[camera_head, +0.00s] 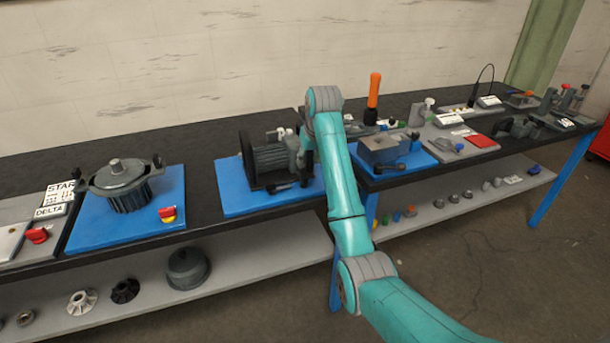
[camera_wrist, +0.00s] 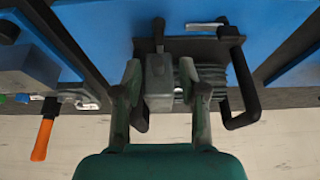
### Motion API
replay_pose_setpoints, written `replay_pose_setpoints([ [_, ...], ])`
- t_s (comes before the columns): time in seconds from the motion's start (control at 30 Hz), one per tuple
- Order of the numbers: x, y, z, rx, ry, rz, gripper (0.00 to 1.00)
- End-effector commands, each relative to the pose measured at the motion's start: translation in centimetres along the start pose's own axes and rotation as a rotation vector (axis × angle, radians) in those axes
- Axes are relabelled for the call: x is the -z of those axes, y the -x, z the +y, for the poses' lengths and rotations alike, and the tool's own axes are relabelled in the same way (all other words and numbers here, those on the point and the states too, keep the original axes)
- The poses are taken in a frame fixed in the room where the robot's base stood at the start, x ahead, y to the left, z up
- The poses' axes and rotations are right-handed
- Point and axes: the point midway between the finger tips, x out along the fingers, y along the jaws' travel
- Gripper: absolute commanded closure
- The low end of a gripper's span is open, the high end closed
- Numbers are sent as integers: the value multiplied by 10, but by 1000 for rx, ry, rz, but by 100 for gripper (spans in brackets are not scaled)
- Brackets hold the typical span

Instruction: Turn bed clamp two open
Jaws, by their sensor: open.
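A grey finned motor (camera_head: 272,158) stands on a blue board (camera_head: 236,196) in the middle of the bench in the head view. A dark clamp lever (camera_head: 284,187) lies at its front. In the wrist view the motor (camera_wrist: 180,85) has a dark upright handle (camera_wrist: 158,32) and a flat lever (camera_wrist: 206,27) on the board side. I cannot tell which is bed clamp two. My gripper (camera_wrist: 158,78) is open, its fingers either side of the motor's grey end block; contact is unclear. In the head view my arm largely hides the gripper.
A black bent guard (camera_wrist: 246,85) rises beside the motor. A grey block (camera_head: 384,150) sits on another blue board to the right, with an orange-handled tool (camera_head: 374,90) behind. Loose parts lie on the lower shelf (camera_head: 240,263).

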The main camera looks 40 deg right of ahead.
Motion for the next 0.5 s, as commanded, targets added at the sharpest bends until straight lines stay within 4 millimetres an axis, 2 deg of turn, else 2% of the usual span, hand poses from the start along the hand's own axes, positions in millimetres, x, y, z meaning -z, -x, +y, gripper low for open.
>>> replay_pose_setpoints([
  [0.17,1,-8,1,0,-1,-6,58],
  [0.5,0,-65,1,0,0,-7,58],
])
